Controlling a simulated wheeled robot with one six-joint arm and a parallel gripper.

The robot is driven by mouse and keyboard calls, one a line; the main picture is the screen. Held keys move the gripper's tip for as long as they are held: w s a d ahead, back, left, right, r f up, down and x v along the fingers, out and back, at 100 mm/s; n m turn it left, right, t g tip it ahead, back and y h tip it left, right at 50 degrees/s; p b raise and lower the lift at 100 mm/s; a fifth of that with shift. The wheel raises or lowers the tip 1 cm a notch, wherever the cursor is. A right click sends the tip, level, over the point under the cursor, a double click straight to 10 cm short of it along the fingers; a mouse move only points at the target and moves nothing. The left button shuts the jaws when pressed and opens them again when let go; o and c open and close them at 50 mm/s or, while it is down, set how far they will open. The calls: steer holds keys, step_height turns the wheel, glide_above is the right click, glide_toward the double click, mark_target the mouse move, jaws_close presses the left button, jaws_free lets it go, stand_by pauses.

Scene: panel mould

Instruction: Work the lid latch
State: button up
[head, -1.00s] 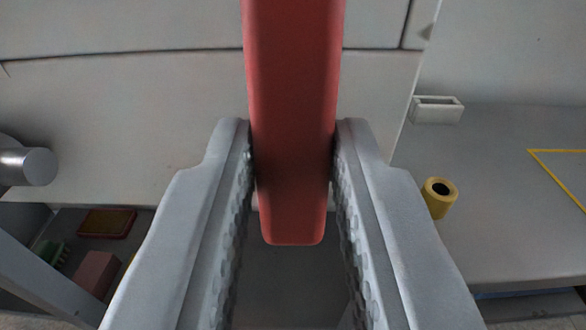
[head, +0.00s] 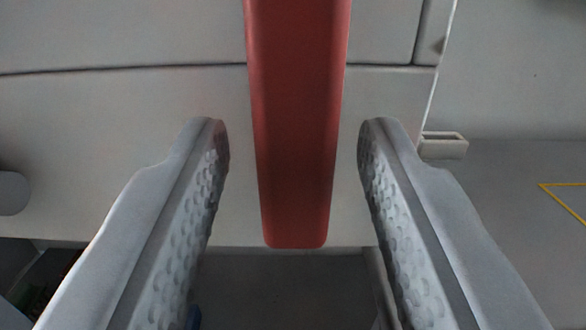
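The red latch handle (head: 298,130) hangs down in the middle of the head view, in front of a pale panel (head: 120,150) with a dark horizontal seam. Its top runs out of the picture. My gripper (head: 294,130) is open, with one textured finger on each side of the handle. A gap shows between the handle and each finger, so neither touches it. Where the handle's upper end joins the lid is out of view.
A small pale open box (head: 443,146) sits at the right beside the panel. A grey surface with a yellow outline (head: 562,203) lies further right. A grey cylinder (head: 12,193) shows at the left edge. A dark opening lies below the panel.

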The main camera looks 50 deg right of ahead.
stand_by(0.3)
steer(key=v, duration=1.7)
steer(key=shift+s+a, duration=0.1)
steer(key=shift+a, duration=0.05)
